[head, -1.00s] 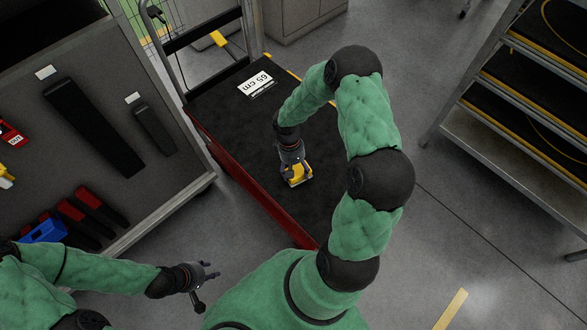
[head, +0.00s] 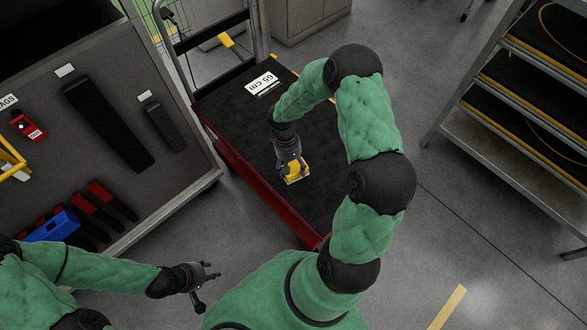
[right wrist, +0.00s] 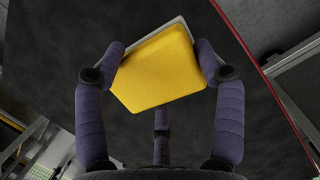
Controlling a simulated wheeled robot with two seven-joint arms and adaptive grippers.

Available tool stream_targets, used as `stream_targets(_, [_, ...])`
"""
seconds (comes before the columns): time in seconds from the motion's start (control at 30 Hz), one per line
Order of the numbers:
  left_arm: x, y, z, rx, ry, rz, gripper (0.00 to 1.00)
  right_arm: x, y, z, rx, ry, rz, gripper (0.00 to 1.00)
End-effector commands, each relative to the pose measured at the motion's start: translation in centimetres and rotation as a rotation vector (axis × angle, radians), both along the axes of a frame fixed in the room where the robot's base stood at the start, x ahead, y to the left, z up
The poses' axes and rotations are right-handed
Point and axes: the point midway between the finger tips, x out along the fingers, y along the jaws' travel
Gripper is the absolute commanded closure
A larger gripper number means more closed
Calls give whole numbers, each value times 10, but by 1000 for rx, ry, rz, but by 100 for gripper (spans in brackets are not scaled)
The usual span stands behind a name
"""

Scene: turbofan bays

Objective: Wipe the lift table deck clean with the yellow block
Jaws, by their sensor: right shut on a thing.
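The lift table deck (head: 235,115) is a dark surface with red sides in the middle of the head view. The yellow block (head: 296,172) is at the deck's near part. My right gripper (head: 291,160) is shut on it from above. In the right wrist view the yellow block (right wrist: 158,68) sits tilted between the fingers of my right gripper (right wrist: 160,75), with a grey edge along its far side. I cannot tell whether its underside touches the deck. My left gripper (head: 208,277) is off the deck at lower left, fingers apart and empty. No clear dirt marks show on the deck.
A white "65 cm" label (head: 262,82) lies at the deck's far end, by the push handle. A grey tool board (head: 60,140) with black and red items stands left. A metal shelf rack (head: 500,150) stands right. Open floor (head: 450,230) lies between deck and rack.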

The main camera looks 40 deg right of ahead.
Motion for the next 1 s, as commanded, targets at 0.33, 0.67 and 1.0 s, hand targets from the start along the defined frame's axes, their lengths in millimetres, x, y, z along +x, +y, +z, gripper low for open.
stream_targets(0.33, [0, 0, 22, 0, 0, 0, 60, 6, 1, 31, 0, -1, 0, 78])
stream_targets(0.67, [0, 0, 21, 0, 0, 0, 60, 7, 1, 31, 0, -1, 0, 78])
stream_targets(1.0, [0, 0, 21, 0, 0, 0, 60, 45, 60, 73, -4, -7, 77, 78])
